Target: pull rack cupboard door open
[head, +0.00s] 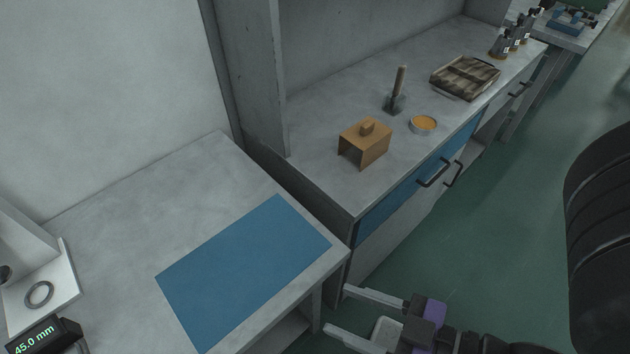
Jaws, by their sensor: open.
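My gripper (336,309) is at the bottom of the head view, with its two pale fingers apart and nothing between them. It points left, toward the front edge and leg of the near table. The bench beyond it has a blue drawer front (388,207) with a black bar handle (433,174). Below that is a grey cupboard front (382,250), and another black handle (454,175) shows just right of the drawer handle. My gripper is apart from both handles. The fronts look shut. I cannot tell which front is the rack cupboard door.
The near table has a blue mat (245,270), and a display reading 45.0 mm (42,340) stands at its left. Green floor (500,240) is clear.

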